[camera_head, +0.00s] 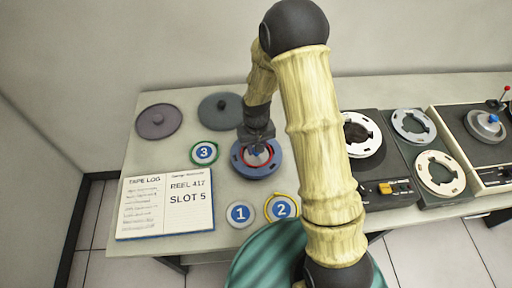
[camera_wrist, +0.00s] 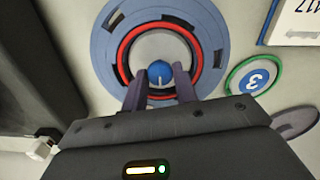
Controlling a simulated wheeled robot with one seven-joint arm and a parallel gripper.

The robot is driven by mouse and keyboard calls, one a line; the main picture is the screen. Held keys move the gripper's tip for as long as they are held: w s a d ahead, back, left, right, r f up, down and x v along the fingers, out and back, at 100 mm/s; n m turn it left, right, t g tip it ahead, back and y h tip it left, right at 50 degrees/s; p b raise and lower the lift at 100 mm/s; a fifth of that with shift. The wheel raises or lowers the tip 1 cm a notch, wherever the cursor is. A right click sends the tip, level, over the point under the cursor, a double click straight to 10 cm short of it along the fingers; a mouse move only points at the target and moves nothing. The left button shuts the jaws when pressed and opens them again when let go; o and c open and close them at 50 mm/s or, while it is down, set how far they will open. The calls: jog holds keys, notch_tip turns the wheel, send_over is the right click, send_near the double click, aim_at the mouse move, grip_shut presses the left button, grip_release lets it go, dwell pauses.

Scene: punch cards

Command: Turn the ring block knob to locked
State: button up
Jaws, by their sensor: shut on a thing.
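The ring block (camera_head: 242,168) is a round blue disc with a red inner ring and a pale centre, lying on the table. In the wrist view the ring block (camera_wrist: 103,48) shows dark slots in its blue rim. A blue knob (camera_wrist: 160,69) with a pale line on it stands at its centre. My gripper (camera_head: 257,147) is directly above the disc, pointing down. In the wrist view the two fingers of my gripper (camera_wrist: 160,80) are on either side of the knob, shut on it. No locked mark is readable.
Disc 3 (camera_head: 204,152) lies left of the ring block; discs 1 (camera_head: 240,214) and 2 (camera_head: 282,208) lie in front. An open tape log (camera_head: 165,203) reads REEL 417, SLOT 5. Tape decks (camera_head: 410,160) stand at right.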

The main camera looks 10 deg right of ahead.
jog(key=m, duration=0.3)
jog(key=shift+m, duration=2.3)
jog(key=o, duration=1)
jog(key=shift+c, duration=0.2)
jog(key=shift+r, duration=0.1)
notch_tip(320, 180, up, 17)
jog(key=shift+r, duration=0.15)
